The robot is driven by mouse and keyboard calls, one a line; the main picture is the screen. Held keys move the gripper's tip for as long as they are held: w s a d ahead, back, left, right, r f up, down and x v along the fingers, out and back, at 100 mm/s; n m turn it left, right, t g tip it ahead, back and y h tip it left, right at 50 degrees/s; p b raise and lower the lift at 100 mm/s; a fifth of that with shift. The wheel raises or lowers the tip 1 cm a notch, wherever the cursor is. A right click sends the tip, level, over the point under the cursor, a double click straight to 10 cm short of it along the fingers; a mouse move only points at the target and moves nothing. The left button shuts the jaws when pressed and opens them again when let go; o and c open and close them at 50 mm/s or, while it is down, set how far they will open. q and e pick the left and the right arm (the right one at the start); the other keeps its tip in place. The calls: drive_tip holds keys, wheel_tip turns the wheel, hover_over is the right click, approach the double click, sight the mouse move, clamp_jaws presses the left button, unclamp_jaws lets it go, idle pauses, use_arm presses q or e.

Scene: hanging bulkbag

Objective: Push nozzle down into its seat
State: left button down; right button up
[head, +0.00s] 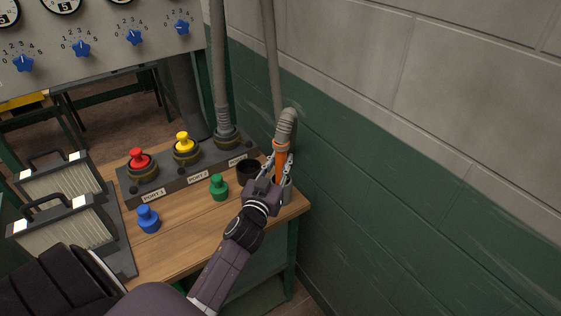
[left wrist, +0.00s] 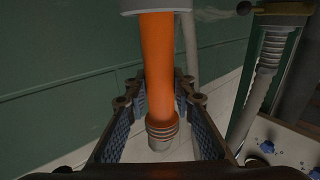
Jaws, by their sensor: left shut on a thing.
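The nozzle (head: 281,160) is an orange tube on the end of a grey ribbed hose, near the back right corner of the wooden table. My left gripper (head: 277,172) is shut on it. My right gripper does not show.
A port block (head: 190,172) carries a red plug (head: 140,158), a yellow plug (head: 183,142) and a hose. A green plug (head: 218,186), a blue plug (head: 148,219) and a black cup (head: 248,170) stand in front. Filters (head: 65,225) are at left. A wall (head: 400,180) is close on the right.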

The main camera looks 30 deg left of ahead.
use_arm(q)
drive_tip(key=shift+f, duration=0.1)
drive_tip(key=c, duration=1.6)
unclamp_jaws()
drive_tip(key=v, duration=1.2)
drive_tip(key=shift+s, duration=0.1)
